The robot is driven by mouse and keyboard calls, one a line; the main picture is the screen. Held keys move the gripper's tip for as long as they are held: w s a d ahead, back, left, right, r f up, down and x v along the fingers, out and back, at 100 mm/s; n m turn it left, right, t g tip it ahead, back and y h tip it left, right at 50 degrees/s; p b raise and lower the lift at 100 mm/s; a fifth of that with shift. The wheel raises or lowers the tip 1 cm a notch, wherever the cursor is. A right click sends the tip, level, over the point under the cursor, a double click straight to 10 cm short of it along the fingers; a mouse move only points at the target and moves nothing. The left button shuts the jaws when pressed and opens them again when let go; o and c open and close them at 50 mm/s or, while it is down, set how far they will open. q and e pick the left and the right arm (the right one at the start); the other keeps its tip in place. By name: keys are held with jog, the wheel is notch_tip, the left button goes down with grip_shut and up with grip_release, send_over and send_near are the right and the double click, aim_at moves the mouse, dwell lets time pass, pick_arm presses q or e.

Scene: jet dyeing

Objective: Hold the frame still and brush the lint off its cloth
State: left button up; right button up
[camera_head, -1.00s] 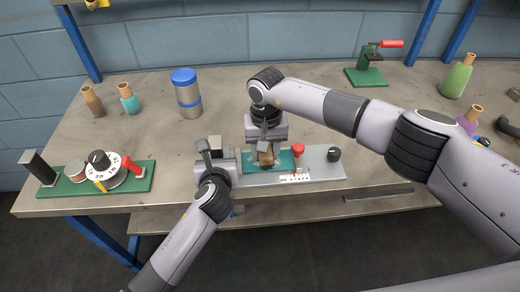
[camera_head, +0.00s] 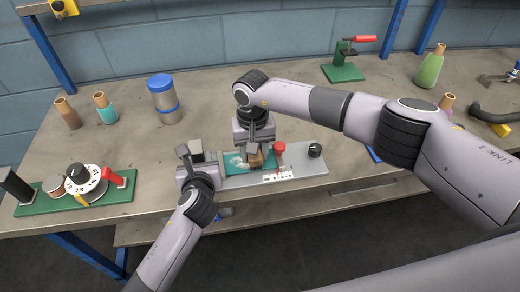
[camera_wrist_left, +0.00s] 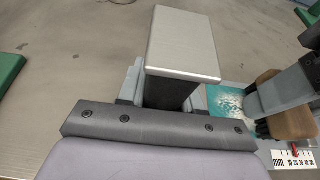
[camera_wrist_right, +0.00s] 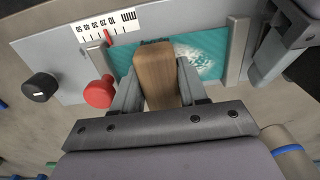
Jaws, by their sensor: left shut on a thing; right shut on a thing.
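The frame (camera_head: 300,173) is a flat grey plate lying on the bench, with teal cloth (camera_head: 234,164) on its left part. White lint speckles the cloth, showing in the left wrist view (camera_wrist_left: 228,101) and the right wrist view (camera_wrist_right: 208,62). My left gripper (camera_head: 194,157) is shut on a block (camera_wrist_left: 183,42) with a pale metal top and dark sides, at the frame's left end. My right gripper (camera_head: 254,148) is shut on a wooden brush (camera_wrist_right: 157,75) over the cloth, near the red knob (camera_head: 279,149). The brush's lower end and its contact with the cloth are hidden.
A scale (camera_head: 278,176) and black knob (camera_head: 315,150) sit on the frame's right part. A green board (camera_head: 115,193) with a dial stands at left. A blue-lidded canister (camera_head: 164,98), bottles (camera_head: 105,107) and a green clamp stand (camera_head: 343,70) stand behind.

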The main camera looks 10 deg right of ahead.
aim_at(228, 166)
jog(key=shift+a, duration=2.8)
jog(key=shift+s+a, duration=0.15)
jog(key=shift+a, duration=0.35)
jog(key=shift+a+r, duration=0.15)
jog(key=shift+r, duration=0.3)
notch_tip(228, 166, up, 3)
jog(key=shift+f, duration=0.1)
jog(key=shift+c, duration=0.4)
jog(key=shift+d+r, duration=0.2)
jog(key=shift+r, duration=0.4)
jog(key=shift+d+r, duration=0.15)
jog(key=shift+r, duration=0.4)
notch_tip(228, 166, up, 3)
jog(key=shift+f, duration=0.1)
